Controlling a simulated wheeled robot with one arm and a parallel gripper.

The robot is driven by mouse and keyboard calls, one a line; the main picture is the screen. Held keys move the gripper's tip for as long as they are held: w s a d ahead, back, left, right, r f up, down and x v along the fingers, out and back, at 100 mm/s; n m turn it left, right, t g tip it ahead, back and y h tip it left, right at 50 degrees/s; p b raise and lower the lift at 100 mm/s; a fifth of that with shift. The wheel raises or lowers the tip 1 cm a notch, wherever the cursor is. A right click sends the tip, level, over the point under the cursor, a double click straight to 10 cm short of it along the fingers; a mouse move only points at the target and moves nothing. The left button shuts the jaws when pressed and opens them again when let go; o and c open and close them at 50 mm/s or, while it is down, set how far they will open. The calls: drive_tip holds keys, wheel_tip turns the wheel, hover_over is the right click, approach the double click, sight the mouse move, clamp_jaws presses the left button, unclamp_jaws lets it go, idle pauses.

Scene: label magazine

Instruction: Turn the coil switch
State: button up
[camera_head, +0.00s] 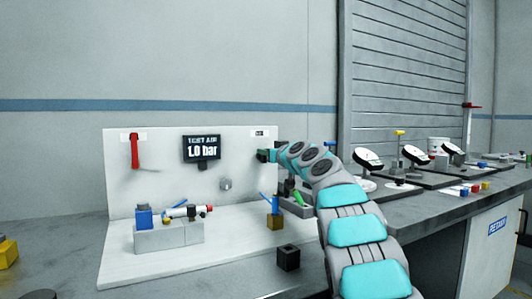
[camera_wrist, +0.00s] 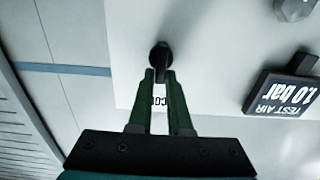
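The coil switch (camera_wrist: 161,54) is a small dark round knob with a narrow handle on the pale upright panel (camera_wrist: 215,60). In the wrist view my gripper (camera_wrist: 160,76) has its two dark green fingers close together, one on each side of the handle, with the handle filling the narrow gap at the tips. A white label (camera_wrist: 159,98) starting with "CO" shows in part between the fingers; the fingers hide the rest. In the head view my gripper (camera_head: 264,155) is at the panel's upper right, and it hides the switch there.
A "TEST AIR 1.0 bar" display (camera_head: 202,148) and a red handle (camera_head: 135,151) are on the panel. A grey block (camera_head: 168,236) with fittings, an ochre holder (camera_head: 275,222) and a black cube (camera_head: 288,257) stand below. Gauges (camera_head: 368,158) stand to the right.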

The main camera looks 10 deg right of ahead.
clamp_jaws()
drive_tip(key=shift+m, duration=0.3)
drive_tip(key=shift+w+d+f+m+p, duration=0.1)
drive_tip(key=shift+d+m, duration=0.1)
drive_tip(key=shift+m, duration=1.15)
drive_tip(key=shift+w+d+f+m+p, duration=0.1)
drive_tip(key=shift+d+m, duration=0.15)
drive_tip(key=shift+m, duration=1.15)
drive_tip(key=shift+d+f+m+p, duration=0.1)
drive_tip(key=shift+d+m, duration=0.1)
drive_tip(key=shift+m, duration=1.15)
